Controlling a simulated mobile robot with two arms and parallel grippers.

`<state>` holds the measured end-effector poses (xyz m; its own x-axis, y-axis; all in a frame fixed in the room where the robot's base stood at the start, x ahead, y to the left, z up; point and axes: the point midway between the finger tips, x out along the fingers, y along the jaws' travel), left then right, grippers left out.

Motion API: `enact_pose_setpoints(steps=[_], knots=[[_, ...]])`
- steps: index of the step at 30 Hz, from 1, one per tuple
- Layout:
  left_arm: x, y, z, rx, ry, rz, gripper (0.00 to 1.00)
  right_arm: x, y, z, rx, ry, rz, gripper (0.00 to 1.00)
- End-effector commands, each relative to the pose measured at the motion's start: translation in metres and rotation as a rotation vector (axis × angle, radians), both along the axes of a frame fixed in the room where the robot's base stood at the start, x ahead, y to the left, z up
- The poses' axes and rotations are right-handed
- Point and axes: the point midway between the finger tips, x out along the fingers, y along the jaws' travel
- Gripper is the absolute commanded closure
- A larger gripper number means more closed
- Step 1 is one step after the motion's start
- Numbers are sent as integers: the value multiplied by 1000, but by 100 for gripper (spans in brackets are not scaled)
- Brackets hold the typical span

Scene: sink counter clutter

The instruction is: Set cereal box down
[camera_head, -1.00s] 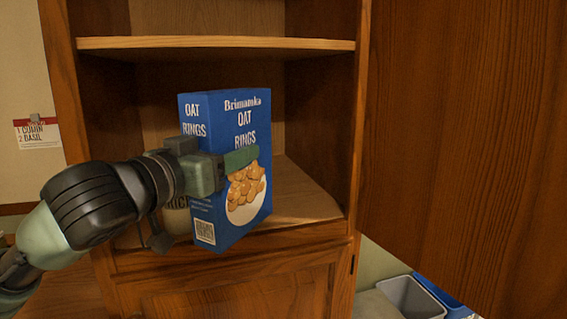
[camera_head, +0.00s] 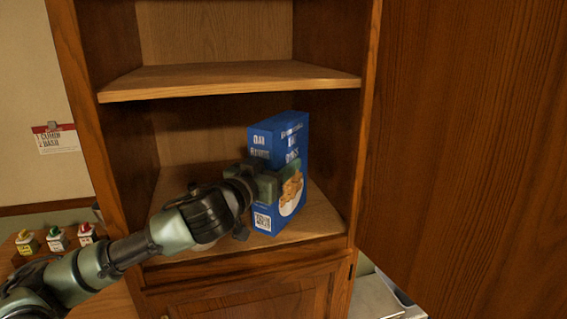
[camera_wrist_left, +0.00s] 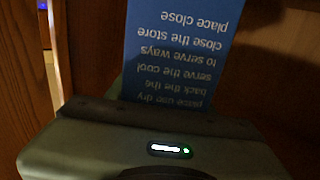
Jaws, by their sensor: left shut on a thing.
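The blue cereal box (camera_head: 284,148), printed with oat rings in a bowl, stands upright inside the wooden cabinet. It is at the right part of the lower shelf (camera_head: 318,217), near the right wall. My left gripper (camera_head: 282,183) is shut on the cereal box from the left, around its lower middle. In the left wrist view a printed blue face of the box (camera_wrist_left: 175,55) shows close beyond the gripper. Whether the box's bottom touches the shelf cannot be told. My right gripper is not in view.
An upper shelf (camera_head: 225,80) spans the cabinet above the box. A large open wooden door (camera_head: 460,140) fills the right side. The left part of the lower shelf looks clear. Several small colourful containers (camera_head: 57,238) stand on a surface at the lower left.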

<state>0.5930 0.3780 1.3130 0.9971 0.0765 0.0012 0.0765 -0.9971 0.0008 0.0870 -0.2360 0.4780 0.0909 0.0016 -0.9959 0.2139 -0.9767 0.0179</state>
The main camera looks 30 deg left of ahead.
Motion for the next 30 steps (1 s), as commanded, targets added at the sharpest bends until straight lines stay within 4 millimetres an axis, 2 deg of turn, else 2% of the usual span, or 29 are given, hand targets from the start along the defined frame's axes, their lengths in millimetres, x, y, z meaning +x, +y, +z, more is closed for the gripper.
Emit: enact_pose_setpoints(steps=[1, 6, 14, 26, 27, 28, 30], knots=[[9, 2, 8, -5, -5, 4, 100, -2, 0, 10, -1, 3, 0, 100], [21, 2, 1, 0, -2, 2, 100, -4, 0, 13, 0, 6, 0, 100], [21, 2, -32, 1, 2, 2, 100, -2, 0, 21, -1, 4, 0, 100], [20, 2, -39, 0, -2, 2, 100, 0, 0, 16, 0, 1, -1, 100], [20, 2, -39, 0, 2, 2, 36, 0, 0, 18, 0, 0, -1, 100], [20, 2, -39, 0, 2, 2, 28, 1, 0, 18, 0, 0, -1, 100], [20, 2, -39, 0, 2, 2, 26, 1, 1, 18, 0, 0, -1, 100]])
